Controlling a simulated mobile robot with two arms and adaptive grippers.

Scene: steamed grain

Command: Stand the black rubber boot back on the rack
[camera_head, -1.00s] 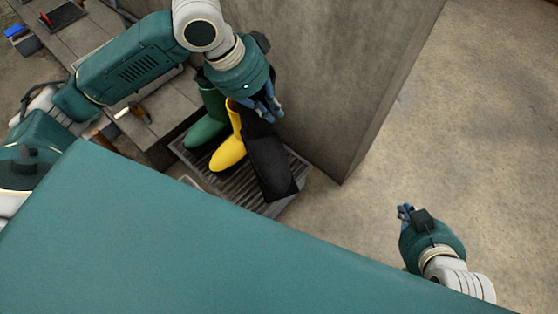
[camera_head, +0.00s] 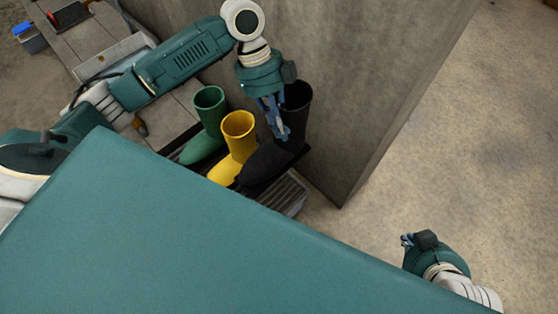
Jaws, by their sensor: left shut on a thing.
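The black rubber boot (camera_head: 264,164) is upright or nearly so at the right end of the rack, its toe pointing to the lower left. My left gripper (camera_head: 281,132) is shut on its shaft from the near side, fingers pointing down. The slatted rack (camera_head: 288,196) lies below, partly hidden by the boots and my teal body. I cannot tell whether the boot's sole touches the slats. A yellow boot (camera_head: 239,128) and a green boot (camera_head: 209,105) stand upright to its left. My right gripper (camera_head: 407,240) is far off at the lower right, away from the boots; its fingers are too small to judge.
A concrete wall (camera_head: 350,80) rises close behind and right of the black boot. A stone bench (camera_head: 110,30) at the upper left holds tools and a tray. A blue-topped box (camera_head: 28,36) stands beyond it. The floor on the right is clear.

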